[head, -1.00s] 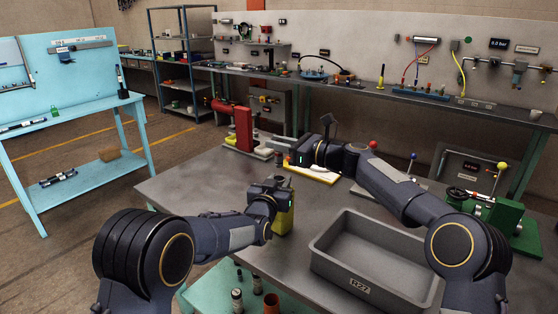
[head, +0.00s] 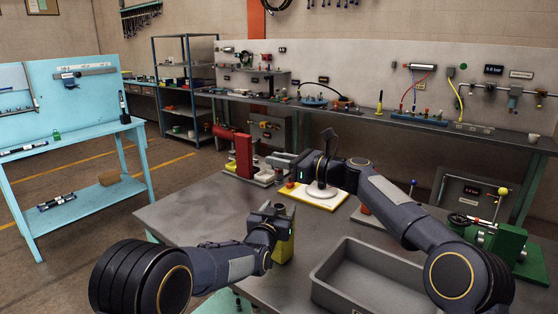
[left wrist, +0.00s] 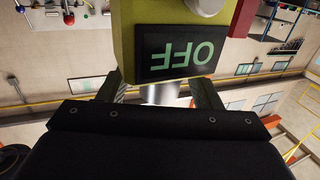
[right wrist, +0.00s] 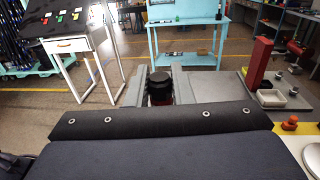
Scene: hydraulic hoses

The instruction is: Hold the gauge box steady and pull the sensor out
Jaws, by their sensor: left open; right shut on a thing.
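The gauge box is a yellow-green block (head: 285,246) on the grey table in the head view. Its dark panel reading OFF (left wrist: 176,53) appears upside down in the left wrist view. My left gripper (head: 268,215) is at the upper end of the box and open. Its fingers (left wrist: 160,98) stand on either side of a silver cylinder (left wrist: 163,92) at the box, with gaps visible. My right gripper (head: 272,159), farther back over the table, is shut on a black-topped cylinder (right wrist: 160,82) with a dark reddish lower part. I cannot tell whether this is the sensor.
A red post (head: 243,156) stands close to the right gripper. A yellow board with a white plate (head: 322,196) lies beneath the right arm. A grey open tray (head: 340,268) is at the front right and a green vise-like device (head: 508,246) beyond it. The table's left part is bare.

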